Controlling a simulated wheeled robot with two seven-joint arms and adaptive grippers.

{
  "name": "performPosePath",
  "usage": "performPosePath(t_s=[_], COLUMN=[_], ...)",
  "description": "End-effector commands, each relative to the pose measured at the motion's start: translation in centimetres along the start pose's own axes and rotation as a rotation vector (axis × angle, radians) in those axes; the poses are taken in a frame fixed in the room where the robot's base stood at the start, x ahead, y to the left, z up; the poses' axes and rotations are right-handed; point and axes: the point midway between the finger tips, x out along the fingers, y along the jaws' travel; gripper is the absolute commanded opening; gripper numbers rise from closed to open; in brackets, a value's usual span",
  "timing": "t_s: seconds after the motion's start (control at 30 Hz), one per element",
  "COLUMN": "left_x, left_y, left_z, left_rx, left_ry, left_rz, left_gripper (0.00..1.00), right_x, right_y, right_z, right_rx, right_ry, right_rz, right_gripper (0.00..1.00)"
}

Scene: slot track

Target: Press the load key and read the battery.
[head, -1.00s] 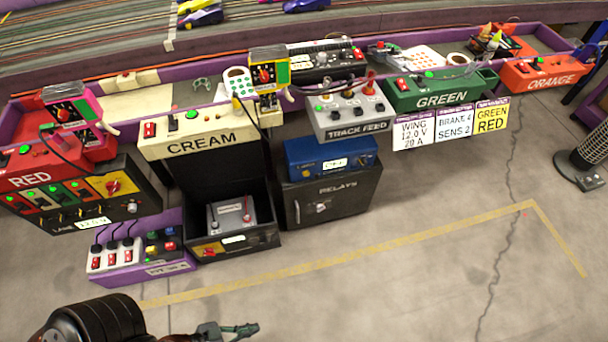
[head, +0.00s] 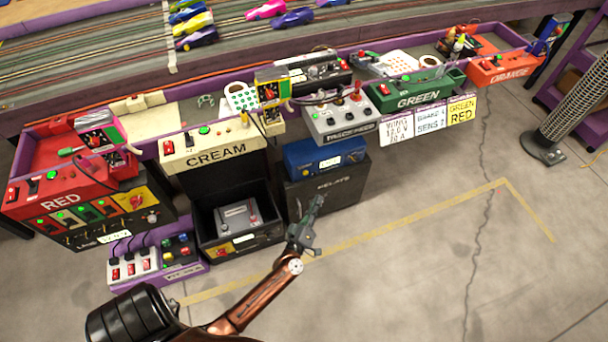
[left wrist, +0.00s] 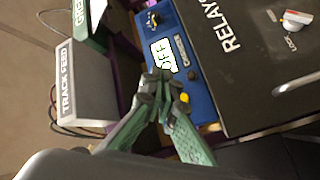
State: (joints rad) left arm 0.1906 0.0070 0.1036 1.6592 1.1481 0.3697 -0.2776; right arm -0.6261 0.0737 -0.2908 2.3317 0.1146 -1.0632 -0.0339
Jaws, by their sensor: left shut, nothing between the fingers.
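A blue box (head: 322,150) with a small white display (head: 330,164) sits on the black RELAYS cabinet. In the left wrist view the blue box (left wrist: 185,38) shows its display (left wrist: 163,56), seemingly reading OFF, a dark knob (left wrist: 153,18) and a yellow button (left wrist: 184,97). A key label is too small to read. My left gripper (head: 319,200) is shut and empty, in front of the cabinet. In the wrist view its fingertips (left wrist: 155,76) overlap the blue box near the display and yellow button; contact cannot be told. A grey box (head: 238,214), possibly the battery, sits in the black bin under CREAM.
The RELAYS cabinet (head: 340,192) has a handle and a lock knob (left wrist: 297,20). The TRACK FEED box (head: 340,118) stands above the blue box. A purple tray with switches (head: 155,258) lies left of the bin. The floor (head: 400,270) at front right is clear.

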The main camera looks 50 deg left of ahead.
Motion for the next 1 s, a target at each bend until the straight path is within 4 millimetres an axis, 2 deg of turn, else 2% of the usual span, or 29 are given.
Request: performPosePath(t_s=[0.37,0.8,1.0], left_x=[0.2,4.0,5.5], left_y=[-0.4,-3.4,-4.1], left_z=[-0.1,-2.9,-4.0], left_rx=[0.004,0.005,0.004], left_ry=[-0.001,-0.001,-0.002], left_rz=[0.000,-0.001,0.001], left_gripper=[0.00,0.00,0.00], right_x=[0.4,3.3,3.2], right_y=[-0.1,-1.0,-1.1], right_z=[0.0,-1.2,-1.4], right_rx=[0.001,0.011,0.011], right_ry=[0.007,0.109,0.117], right_rz=[-0.003,-0.038,-0.039], right_gripper=[0.25,0.25,0.25])
